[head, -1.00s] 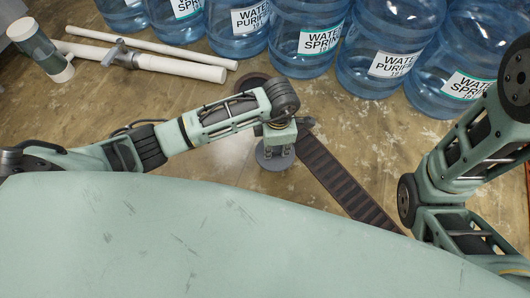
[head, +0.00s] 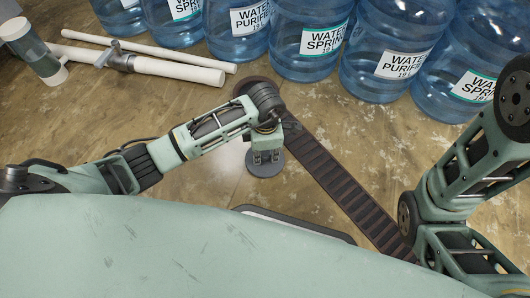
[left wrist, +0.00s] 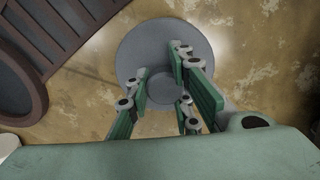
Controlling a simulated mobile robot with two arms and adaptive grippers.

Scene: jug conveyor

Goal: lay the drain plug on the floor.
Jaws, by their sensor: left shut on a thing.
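The drain plug (head: 265,168) is a grey disc with a round knob in its middle. It shows large from above in the left wrist view (left wrist: 135,48). My left gripper (head: 266,153) is shut on the knob, and its green fingers show on both sides of it in the left wrist view (left wrist: 165,92). The plug is over the brown stained floor (head: 200,185), to the left of the dark slotted channel. I cannot tell whether its underside touches the floor. My right arm (head: 455,195) shows at the right, but its gripper is out of view.
The dark channel (head: 340,180) runs from a round end near my left wrist down to the right. A pale plate with a dark rim (head: 300,222) shows partly in front of my body. Blue water jugs (head: 305,40) line the back. White pipes (head: 150,65) lie at upper left.

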